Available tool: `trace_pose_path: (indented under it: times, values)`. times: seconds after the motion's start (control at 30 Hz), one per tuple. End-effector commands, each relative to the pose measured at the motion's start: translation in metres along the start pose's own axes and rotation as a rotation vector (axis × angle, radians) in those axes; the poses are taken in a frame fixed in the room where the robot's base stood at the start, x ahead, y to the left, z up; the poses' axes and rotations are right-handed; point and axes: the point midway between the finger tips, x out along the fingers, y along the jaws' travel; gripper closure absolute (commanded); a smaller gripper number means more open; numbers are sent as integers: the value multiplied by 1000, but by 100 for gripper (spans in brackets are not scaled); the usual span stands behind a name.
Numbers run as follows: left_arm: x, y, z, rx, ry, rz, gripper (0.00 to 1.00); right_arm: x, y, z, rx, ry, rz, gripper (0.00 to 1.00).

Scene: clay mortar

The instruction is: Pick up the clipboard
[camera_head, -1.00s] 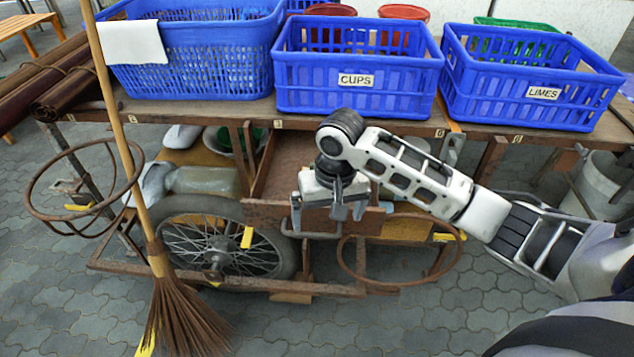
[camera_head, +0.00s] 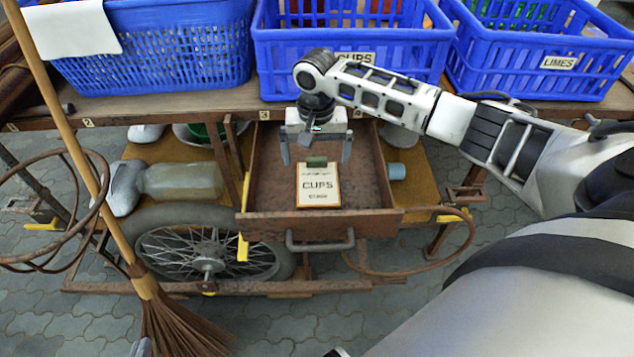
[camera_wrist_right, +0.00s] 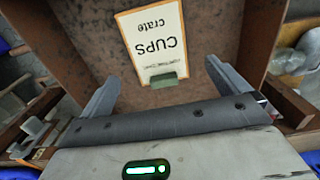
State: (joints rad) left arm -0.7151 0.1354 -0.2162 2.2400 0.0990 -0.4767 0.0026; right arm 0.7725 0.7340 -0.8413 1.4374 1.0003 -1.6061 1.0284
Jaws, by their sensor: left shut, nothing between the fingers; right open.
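The clipboard (camera_head: 319,188) is a small tan board with a white sheet reading "CUPS crate" and a green clip at its far end. It lies in the open rusty drawer (camera_head: 270,195) under the table. It also shows in the right wrist view (camera_wrist_right: 153,40), clip towards my gripper. My right gripper (camera_head: 316,160) is open and empty over the drawer, its fingers either side of the clip end and apart from the board. The grey tip of my left gripper (camera_head: 141,348) just shows at the bottom edge, shut and empty; the rest is out of view.
Blue crates (camera_head: 350,60) stand on the table above the drawer. A broom (camera_head: 130,240) leans at the left. The drawer's handle (camera_head: 320,243) faces me. A spoked wheel (camera_head: 208,252) and a bottle (camera_head: 183,181) are left of the drawer.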

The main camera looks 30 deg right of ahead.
Motion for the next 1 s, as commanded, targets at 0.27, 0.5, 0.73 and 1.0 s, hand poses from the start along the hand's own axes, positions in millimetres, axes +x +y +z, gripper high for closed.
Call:
trace_pose_path:
  times: [0.27, 0.5, 0.73, 1.0]
  values:
    - [1, 0, -3, 5, 17, 3, 100, 23, 1, -1, 0, 1, 0, 0]
    - [5, -1, 3, 12, 21, 4, 100, 59, 4, -5, -1, 0, 0, 0]
    - [4, 0, 1, 15, 27, 6, 100, 68, 4, -5, -1, 2, -1, 0]
    - [4, 0, 1, 15, 27, 6, 100, 67, 4, -5, -1, 2, -1, 37]
